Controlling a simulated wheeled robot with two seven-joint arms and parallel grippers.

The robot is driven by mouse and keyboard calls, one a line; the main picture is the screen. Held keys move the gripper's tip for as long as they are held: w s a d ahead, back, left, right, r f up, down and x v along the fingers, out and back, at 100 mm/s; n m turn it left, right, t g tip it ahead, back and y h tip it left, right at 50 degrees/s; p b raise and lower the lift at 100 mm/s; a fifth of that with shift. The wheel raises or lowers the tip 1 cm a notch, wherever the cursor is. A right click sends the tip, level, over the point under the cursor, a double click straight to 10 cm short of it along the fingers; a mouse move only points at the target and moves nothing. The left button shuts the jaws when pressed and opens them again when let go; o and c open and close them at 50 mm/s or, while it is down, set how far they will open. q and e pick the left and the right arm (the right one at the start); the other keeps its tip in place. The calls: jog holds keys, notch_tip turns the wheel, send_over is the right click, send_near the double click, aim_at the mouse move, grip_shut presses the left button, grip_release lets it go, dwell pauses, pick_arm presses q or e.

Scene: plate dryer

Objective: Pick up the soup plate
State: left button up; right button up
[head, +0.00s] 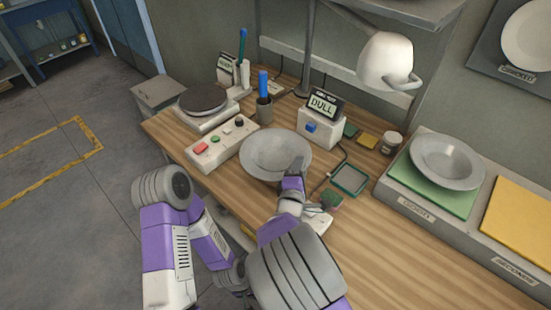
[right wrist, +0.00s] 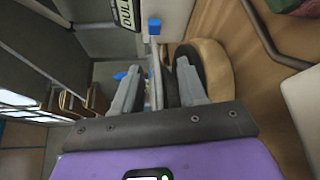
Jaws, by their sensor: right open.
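A second grey plate (head: 446,153) lies on a green mat at the right. My left gripper is not in view; only my arm links show at the left.
The "DULL" display box (head: 321,122) stands just behind the plate. A green-framed tray (head: 350,179) lies to the right. A lamp (head: 385,60) hangs above. The front right table is clear.

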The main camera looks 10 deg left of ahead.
grip_shut()
jog(key=shift+r, duration=0.1)
dwell(0.4)
notch_tip(320, 180, up, 9)
jog(key=p, duration=0.4)
jog(key=shift+r, duration=0.5)
jog(key=shift+w+d, duration=0.1)
